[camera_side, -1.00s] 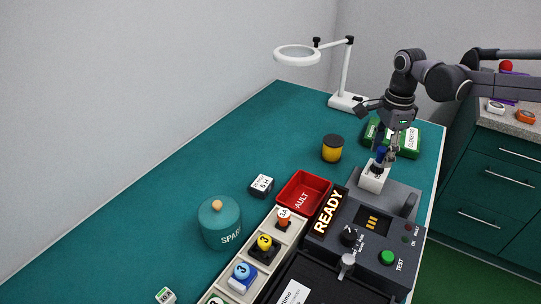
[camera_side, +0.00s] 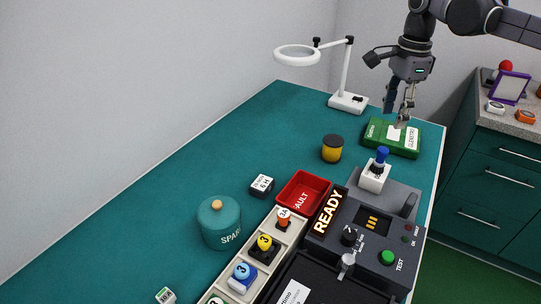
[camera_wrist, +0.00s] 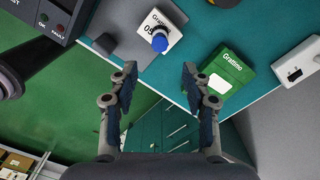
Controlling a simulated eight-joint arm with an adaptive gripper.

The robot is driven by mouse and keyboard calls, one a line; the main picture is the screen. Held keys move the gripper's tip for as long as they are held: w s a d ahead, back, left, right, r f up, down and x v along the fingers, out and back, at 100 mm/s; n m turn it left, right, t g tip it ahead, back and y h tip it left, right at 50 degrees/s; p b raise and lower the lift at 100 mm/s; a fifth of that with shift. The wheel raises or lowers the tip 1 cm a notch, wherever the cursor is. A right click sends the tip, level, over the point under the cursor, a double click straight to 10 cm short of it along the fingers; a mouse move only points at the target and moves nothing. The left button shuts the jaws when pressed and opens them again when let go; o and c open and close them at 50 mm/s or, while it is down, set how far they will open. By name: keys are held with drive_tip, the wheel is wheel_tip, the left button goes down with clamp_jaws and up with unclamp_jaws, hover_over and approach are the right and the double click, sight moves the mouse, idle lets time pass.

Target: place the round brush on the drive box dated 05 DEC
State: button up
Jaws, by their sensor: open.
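A blue round-topped piece, apparently the round brush (camera_side: 382,155), stands upright on a white drive box (camera_side: 374,181) at the back of the grey tester. In the wrist view the brush (camera_wrist: 159,42) is seen from above on the white box (camera_wrist: 150,20). My gripper (camera_side: 399,112) is open and empty, above and behind the box, clear of the brush. In the wrist view both fingers (camera_wrist: 159,72) are apart with nothing between them.
A green Grattino box (camera_side: 388,143) lies behind the white box, below my gripper. A yellow jar (camera_side: 332,149), red tray (camera_side: 316,183), teal pot (camera_side: 213,237) and magnifier lamp (camera_side: 348,102) stand on the bench. The bench's right edge is close.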

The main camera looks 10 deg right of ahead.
drive_tip(key=s+d+n+t, duration=0.4)
drive_tip(key=s+d+n, duration=0.1)
drive_tip(key=s+n, duration=0.6)
drive_tip(key=s+d+f+n+t, duration=0.2)
drive_tip(key=s+f+n+t, duration=0.1)
drive_tip(key=s+f+n, duration=0.5)
drive_tip(key=s, duration=0.3)
drive_tip(key=shift+s+d, duration=0.2)
drive_tip(key=shift+s, duration=0.05)
